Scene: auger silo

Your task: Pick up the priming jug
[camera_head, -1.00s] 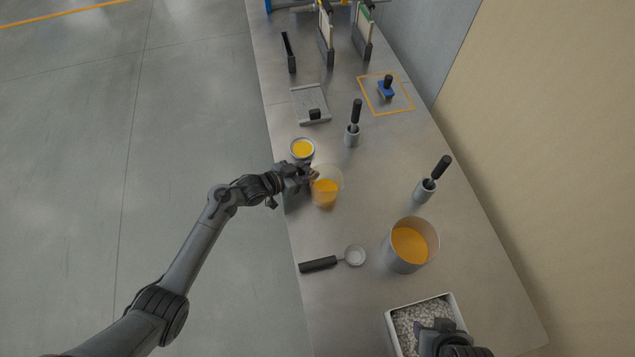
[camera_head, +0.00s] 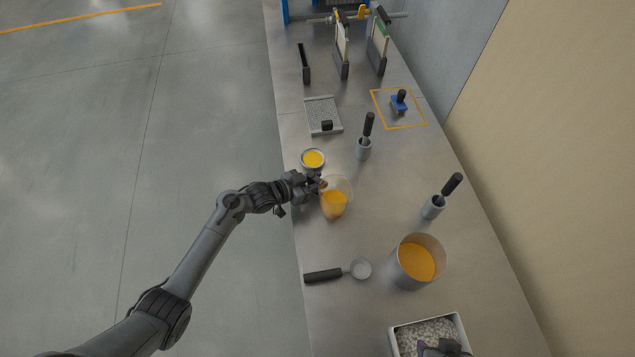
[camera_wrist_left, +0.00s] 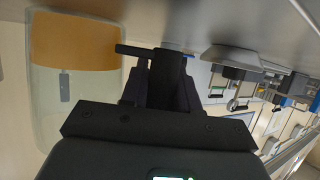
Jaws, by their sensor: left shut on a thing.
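The priming jug (camera_head: 335,205) is a clear vessel partly filled with orange liquid, near the table's left edge in the head view. It also shows at the left of the left wrist view (camera_wrist_left: 78,55), where the picture is upside down. My left gripper (camera_head: 319,184) reaches it from the left and is shut on its side nearest the arm. The dark fingers also show in the left wrist view (camera_wrist_left: 160,70). I cannot tell whether the jug's base touches the table. My right gripper (camera_head: 442,349) is a dark shape cut off at the bottom edge; its fingers cannot be made out.
A small cup of orange liquid (camera_head: 313,159) stands just behind the jug. A large metal pot (camera_head: 408,278), a black-handled ladle (camera_head: 325,275), two holders with black-handled tools (camera_head: 364,150) (camera_head: 432,208) and a tray of pale pellets (camera_head: 394,338) are around it. Table between jug and pot is clear.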

